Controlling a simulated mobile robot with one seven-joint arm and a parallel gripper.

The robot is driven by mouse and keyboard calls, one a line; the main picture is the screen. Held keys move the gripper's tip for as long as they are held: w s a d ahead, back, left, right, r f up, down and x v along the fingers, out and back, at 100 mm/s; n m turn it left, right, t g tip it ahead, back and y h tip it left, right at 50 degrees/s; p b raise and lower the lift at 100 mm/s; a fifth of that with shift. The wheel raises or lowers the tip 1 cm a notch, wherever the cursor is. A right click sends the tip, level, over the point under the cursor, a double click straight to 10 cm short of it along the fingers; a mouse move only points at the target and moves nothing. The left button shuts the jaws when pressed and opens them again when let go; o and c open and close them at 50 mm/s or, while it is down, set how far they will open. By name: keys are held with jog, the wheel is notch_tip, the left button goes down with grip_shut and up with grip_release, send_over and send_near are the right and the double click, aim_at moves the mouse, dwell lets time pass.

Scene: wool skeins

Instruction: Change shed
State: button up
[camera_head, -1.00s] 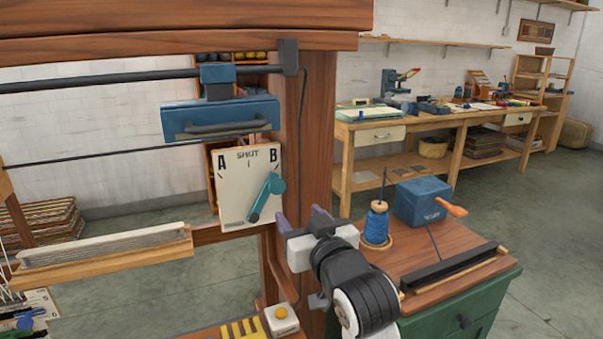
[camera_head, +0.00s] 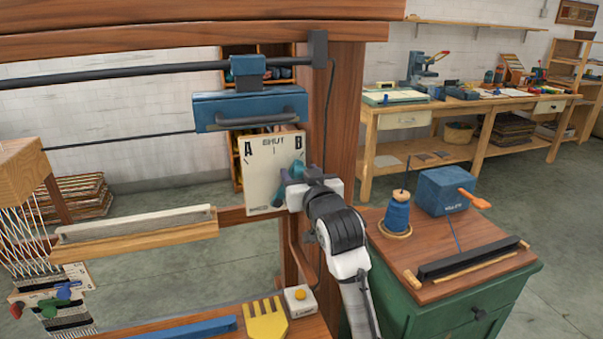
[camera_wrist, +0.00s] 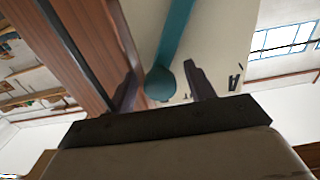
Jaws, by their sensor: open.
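A cream panel (camera_head: 262,185) marked A, SHUT and B is fixed beside the loom's right post. Its teal lever (camera_head: 297,169) leans toward B and is partly hidden by my gripper (camera_head: 302,178) in the head view. In the wrist view, the lever's round knob (camera_wrist: 160,84) lies between the two open fingers of my gripper (camera_wrist: 160,76), with its bar running away up the panel (camera_wrist: 212,45). The fingers are apart, and I see no clear contact with the knob. The letter A shows at right in the wrist view.
The loom's wooden post (camera_head: 345,120) stands close by the panel. A blue block (camera_head: 250,109) hangs on a rail above it. Below are a yellow-button box (camera_head: 299,300) and a yellow comb (camera_head: 265,320). A green cabinet (camera_head: 470,310) with a blue spool (camera_head: 397,214) stands at right.

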grip_shut()
dwell(0.3)
